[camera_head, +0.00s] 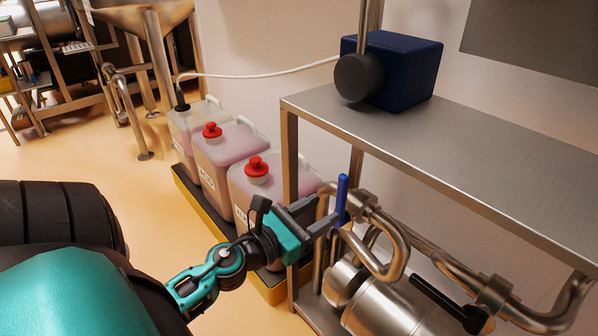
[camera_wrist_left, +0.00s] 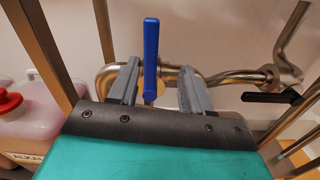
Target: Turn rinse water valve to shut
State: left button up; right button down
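A blue valve handle (camera_head: 342,198) stands upright on a steel pipe (camera_head: 385,235) below the steel shelf. It also shows upright in the left wrist view (camera_wrist_left: 151,55). My left gripper (camera_head: 325,214) is at the handle, with its fingers pointing toward the pipe. In the left wrist view my left gripper (camera_wrist_left: 158,88) is open, with one finger on each side of the handle. The handle looks closer to the left finger, and I cannot tell whether they touch. No label is readable on the valve. My right gripper is not in view.
A black valve handle (camera_head: 447,304) is on the lower right piping, also in the left wrist view (camera_wrist_left: 271,98). The steel shelf (camera_head: 470,140) overhangs the pipes and bears a blue pump (camera_head: 405,70). Red-capped canisters (camera_head: 226,160) stand in a yellow-edged tray (camera_head: 205,207) to the left.

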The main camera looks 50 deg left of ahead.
pick_arm(q)
jog(key=s, duration=0.4)
jog(key=shift+s+a, duration=0.25)
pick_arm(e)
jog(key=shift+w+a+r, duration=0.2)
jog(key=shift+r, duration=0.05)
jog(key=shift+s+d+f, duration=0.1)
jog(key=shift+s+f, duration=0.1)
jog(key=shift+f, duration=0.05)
